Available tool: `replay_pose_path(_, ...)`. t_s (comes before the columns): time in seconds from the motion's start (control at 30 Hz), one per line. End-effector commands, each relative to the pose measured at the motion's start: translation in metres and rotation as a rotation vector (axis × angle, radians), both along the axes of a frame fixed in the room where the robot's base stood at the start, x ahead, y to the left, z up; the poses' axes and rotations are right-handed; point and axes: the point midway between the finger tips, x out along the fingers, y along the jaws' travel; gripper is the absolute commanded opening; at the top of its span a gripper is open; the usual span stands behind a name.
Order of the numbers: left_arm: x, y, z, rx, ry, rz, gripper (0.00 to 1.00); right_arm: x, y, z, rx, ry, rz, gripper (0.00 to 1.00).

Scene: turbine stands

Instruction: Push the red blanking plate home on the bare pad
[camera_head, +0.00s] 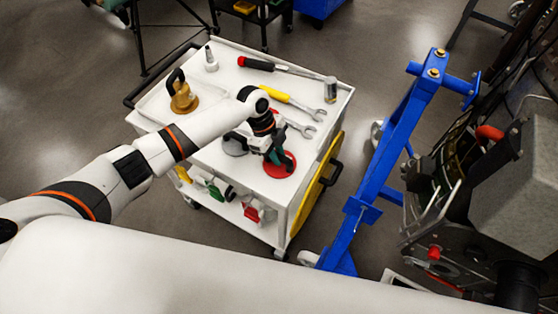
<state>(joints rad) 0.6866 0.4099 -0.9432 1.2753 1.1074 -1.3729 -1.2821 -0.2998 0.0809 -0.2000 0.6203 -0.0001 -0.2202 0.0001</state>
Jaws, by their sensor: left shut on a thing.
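The red blanking plate (281,168) is a round red disc at the near right of the white cart's top. My left gripper (274,155) is over it, pointing down, and is shut on it. The gripper hides the middle and far side of the plate. I cannot tell whether the plate touches the cart top or is just above it. I cannot make out the bare pad for certain; the turbine (475,190) stands at the right. My right gripper is not in view.
The white cart (222,85) also bears a brass-coloured fitting (182,97), a red-handled screwdriver (262,65), a yellow-handled tool (285,98), a spanner (300,127) and a grey disc (234,145). A blue stand frame (385,150) rises between cart and turbine.

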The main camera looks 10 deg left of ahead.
Motion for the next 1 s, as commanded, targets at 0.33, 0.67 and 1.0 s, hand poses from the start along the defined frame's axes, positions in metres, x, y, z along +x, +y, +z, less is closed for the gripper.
replay_pose_path(0.33,0.000,0.000,0.025,0.000,-0.001,0.000,0.00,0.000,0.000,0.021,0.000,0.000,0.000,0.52)
replay_pose_path(0.67,0.000,0.000,0.051,0.000,-0.001,0.000,0.00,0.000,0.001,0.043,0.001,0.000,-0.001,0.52)
replay_pose_path(1.0,0.000,0.000,0.079,0.000,-0.001,-0.001,0.00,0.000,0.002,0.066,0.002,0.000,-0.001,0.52)
